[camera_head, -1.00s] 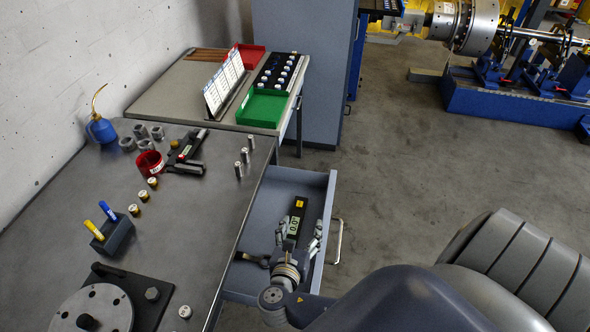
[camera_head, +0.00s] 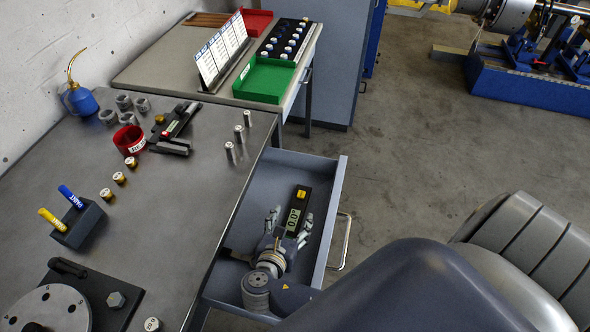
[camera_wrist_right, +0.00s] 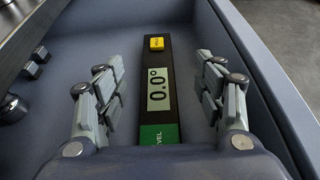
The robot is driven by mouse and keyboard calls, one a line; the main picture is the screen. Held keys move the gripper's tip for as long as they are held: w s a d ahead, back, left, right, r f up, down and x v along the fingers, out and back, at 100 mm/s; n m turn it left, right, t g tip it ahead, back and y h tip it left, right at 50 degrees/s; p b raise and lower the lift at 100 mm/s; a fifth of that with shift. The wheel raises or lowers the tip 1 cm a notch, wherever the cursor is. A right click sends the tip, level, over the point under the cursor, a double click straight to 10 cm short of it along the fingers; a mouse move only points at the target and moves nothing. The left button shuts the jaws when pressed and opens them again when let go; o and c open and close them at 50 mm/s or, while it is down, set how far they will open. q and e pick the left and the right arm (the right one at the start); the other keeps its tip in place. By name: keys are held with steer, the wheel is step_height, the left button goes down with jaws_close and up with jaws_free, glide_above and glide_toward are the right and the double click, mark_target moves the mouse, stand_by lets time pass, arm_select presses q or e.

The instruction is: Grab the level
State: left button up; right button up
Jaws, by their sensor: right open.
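The level (camera_head: 296,210) is a black bar with a yellow button, a display reading 0.0 and a green end marked "VEL". It lies in the open drawer (camera_head: 336,212). In the right wrist view the level (camera_wrist_right: 159,95) runs lengthwise between the fingers. My right gripper (camera_head: 289,222) is in the drawer, open, with one finger on each side of the level. In the right wrist view my right gripper (camera_wrist_right: 160,85) shows a gap between each finger and the bar. My left gripper is not in view.
The drawer's walls stand close around my right gripper. A dark handled item (camera_head: 238,256) lies at the drawer's left. A green tray (camera_head: 264,80) sits behind.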

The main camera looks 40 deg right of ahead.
mark_target(300, 197)
steer(key=x, duration=1)
steer(key=shift+w+d+r, duration=0.1)
steer(key=shift+w, duration=0.3)
steer(key=c, duration=1.3)
steer(key=shift+c, duration=0.6)
steer(key=shift+r, duration=0.15)
